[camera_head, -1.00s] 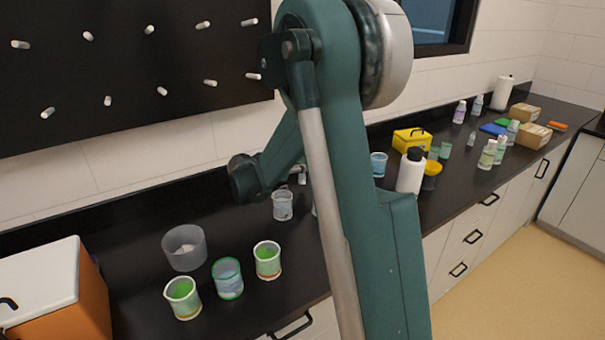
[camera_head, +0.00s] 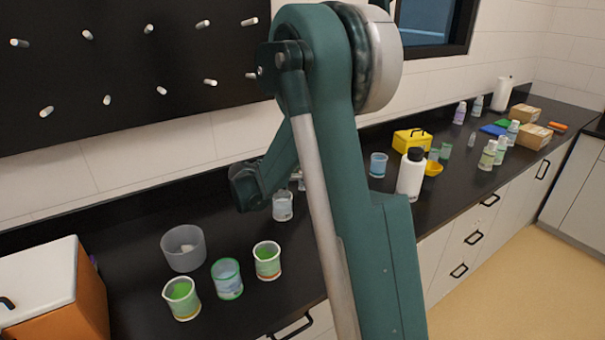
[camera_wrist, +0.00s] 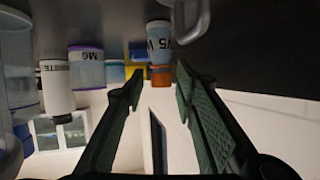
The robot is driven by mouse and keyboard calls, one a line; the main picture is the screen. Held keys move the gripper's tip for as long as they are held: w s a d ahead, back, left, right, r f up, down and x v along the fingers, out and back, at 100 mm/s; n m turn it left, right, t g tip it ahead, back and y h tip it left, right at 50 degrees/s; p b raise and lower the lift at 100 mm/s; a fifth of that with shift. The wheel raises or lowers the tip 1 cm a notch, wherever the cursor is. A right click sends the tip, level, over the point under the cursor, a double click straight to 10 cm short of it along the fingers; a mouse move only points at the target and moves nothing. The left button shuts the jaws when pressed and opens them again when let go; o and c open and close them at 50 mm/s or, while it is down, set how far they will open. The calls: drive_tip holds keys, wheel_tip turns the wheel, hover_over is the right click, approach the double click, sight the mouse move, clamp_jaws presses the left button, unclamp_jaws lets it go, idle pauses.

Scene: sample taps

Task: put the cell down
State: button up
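My gripper (camera_wrist: 160,78) shows in the wrist view, which is upside down. Its two dark green-padded fingers stand apart, with nothing held between them. In the head view my own arm hides the gripper; only the dark wrist part shows at the left. I cannot pick out the cell for sure in either view. A grey rounded thing (camera_wrist: 190,20) lies at the top of the wrist view, close to the fingertips; I cannot tell what it is. A labelled cup (camera_wrist: 160,48) with an orange part shows beyond the gap between the fingers.
Several green-tinted beakers (camera_head: 181,298) and a wide grey beaker (camera_head: 184,248) stand at the front left beside an orange-and-white box (camera_head: 90,300). A clear beaker (camera_head: 283,206) stands near my wrist.

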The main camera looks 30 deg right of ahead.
drive_tip(key=shift+r, duration=0.1)
drive_tip(key=shift+v, duration=0.85)
drive_tip(key=p+v, duration=0.2)
drive_tip(key=v, duration=0.8)
drive_tip(key=shift+p, duration=0.4)
drive_tip(key=shift+s+a+r, duration=0.1)
drive_tip(key=shift+r, duration=0.05)
drive_tip(key=s+a+n+t+y, duration=0.1)
drive_tip(key=s+a+n+y, duration=0.3)
drive_tip(key=s+a, duration=0.3)
drive_tip(key=s+a+r+n+t+y, duration=0.1)
drive_tip(key=s+a+n+y, duration=0.3)
drive_tip(key=s, duration=1.3)
drive_tip(key=s+a+r+n+t+y, duration=0.1)
drive_tip(key=s+a+n+y, duration=0.4)
drive_tip(key=s+a, duration=0.7)
drive_tip(key=shift+s+a+n+t, duration=0.25)
drive_tip(key=shift+s+n, duration=0.35)
drive_tip(key=shift+n, duration=0.8)
